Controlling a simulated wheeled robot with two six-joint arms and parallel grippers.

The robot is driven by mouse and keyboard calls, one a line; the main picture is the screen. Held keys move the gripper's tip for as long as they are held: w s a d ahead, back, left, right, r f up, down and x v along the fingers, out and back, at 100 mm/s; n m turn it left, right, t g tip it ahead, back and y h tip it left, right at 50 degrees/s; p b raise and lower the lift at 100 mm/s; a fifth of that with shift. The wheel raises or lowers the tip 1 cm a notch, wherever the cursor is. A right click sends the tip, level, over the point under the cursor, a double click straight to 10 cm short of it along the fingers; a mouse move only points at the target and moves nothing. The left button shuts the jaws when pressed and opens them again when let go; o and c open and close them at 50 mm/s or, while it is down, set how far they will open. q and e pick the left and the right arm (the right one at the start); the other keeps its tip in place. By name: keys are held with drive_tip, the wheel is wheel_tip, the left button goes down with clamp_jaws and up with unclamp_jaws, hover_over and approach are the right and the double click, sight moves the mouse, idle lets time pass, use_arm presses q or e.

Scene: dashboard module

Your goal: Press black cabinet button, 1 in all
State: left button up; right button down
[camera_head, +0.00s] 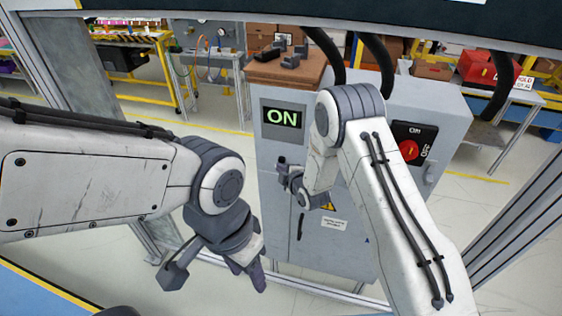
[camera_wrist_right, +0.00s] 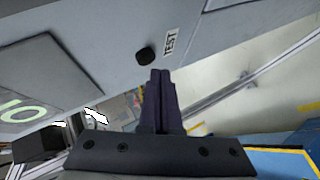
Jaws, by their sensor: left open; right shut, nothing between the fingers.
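The grey cabinet (camera_head: 380,215) stands ahead of me, with a display (camera_head: 283,119) reading green "ON". In the right wrist view the black round button (camera_wrist_right: 146,55) sits on the cabinet face beside a "TEST" label (camera_wrist_right: 171,42). My right gripper (camera_head: 284,176) is shut and empty in front of the cabinet, below the display. In the wrist view its fingertips (camera_wrist_right: 160,73) appear just below and right of the button, with a small gap in the picture; the depth between them is unclear. My left gripper (camera_head: 213,277) is open and empty, low and left of the cabinet.
A red rotary switch (camera_head: 409,150) on a black plate is at the cabinet's right. A brown box (camera_head: 288,70) with dark parts rests on top. Benches and shelves stand behind. Metal frame posts flank the view; floor left of the cabinet is clear.

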idle(0.5)
drive_tip(key=shift+w+d+b, duration=0.15)
drive_tip(key=shift+w+b, duration=0.25)
drive_tip(key=shift+w+d+b, duration=0.1)
drive_tip(key=shift+w+b, duration=0.2)
drive_tip(key=shift+w, duration=0.1)
idle(0.5)
drive_tip(key=shift+s, duration=0.15)
idle(0.3)
drive_tip(key=shift+s+a, duration=0.25)
drive_tip(key=shift+s, duration=0.45)
drive_tip(key=shift+s+a+b, duration=0.15)
drive_tip(key=shift+s+a, duration=0.1)
drive_tip(key=shift+s, duration=0.55)
drive_tip(key=shift+s+a+b, duration=0.15)
drive_tip(key=shift+s+a, duration=0.1)
drive_tip(key=shift+s, duration=0.5)
drive_tip(key=shift+s+a+b, duration=0.15)
drive_tip(key=shift+s+a, duration=0.1)
drive_tip(key=shift+s, duration=0.55)
